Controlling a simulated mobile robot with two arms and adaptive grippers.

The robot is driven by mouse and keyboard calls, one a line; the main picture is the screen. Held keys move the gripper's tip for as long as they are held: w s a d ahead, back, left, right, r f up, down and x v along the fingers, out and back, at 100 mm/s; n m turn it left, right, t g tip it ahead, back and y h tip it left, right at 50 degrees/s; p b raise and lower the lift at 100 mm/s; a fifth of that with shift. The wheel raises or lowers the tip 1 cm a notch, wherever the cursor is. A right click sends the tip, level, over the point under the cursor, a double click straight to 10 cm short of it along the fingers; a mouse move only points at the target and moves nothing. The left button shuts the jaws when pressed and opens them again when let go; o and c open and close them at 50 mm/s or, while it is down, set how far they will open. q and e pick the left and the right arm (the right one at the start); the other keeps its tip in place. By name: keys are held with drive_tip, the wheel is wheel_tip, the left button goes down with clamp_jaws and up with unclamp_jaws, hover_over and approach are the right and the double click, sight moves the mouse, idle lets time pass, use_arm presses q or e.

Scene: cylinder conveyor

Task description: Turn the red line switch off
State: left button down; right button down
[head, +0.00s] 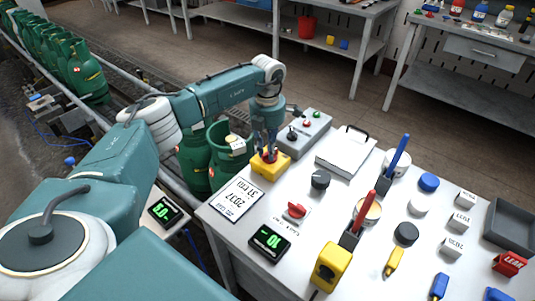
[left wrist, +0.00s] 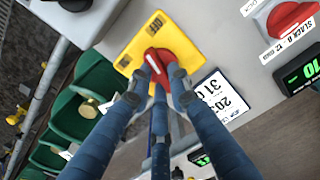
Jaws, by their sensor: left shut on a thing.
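A yellow box (head: 271,170) with a red rotary knob on top stands at the left back edge of the white table. It also shows in the left wrist view (left wrist: 128,62), with the red knob (left wrist: 160,56). My left gripper (head: 267,152) points down over this box. In the left wrist view its blue fingers (left wrist: 156,80) are shut on the red knob, partly covering it. A second red knob (head: 296,211) on a white labelled plate is nearer the front and also shows in the left wrist view (left wrist: 292,17). My right gripper is not in view.
A grey control box (head: 305,130) stands behind the yellow box. A date card (head: 237,199) and a green-lit display (head: 269,242) lie in front. Green cylinders (head: 226,150) stand just left of the table.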

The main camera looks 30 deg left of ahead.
use_arm(q)
drive_tip(key=m, duration=0.1)
drive_tip(key=m+b, duration=0.1)
drive_tip(key=m, duration=0.1)
drive_tip(key=shift+w, duration=0.25)
drive_tip(key=shift+w+r+m+b, duration=0.1)
drive_tip(key=shift+m+b, duration=0.35)
drive_tip(key=shift+m, duration=0.95)
drive_tip(key=c, duration=1.6)
unclamp_jaws()
wheel_tip(320, 180, up, 12)
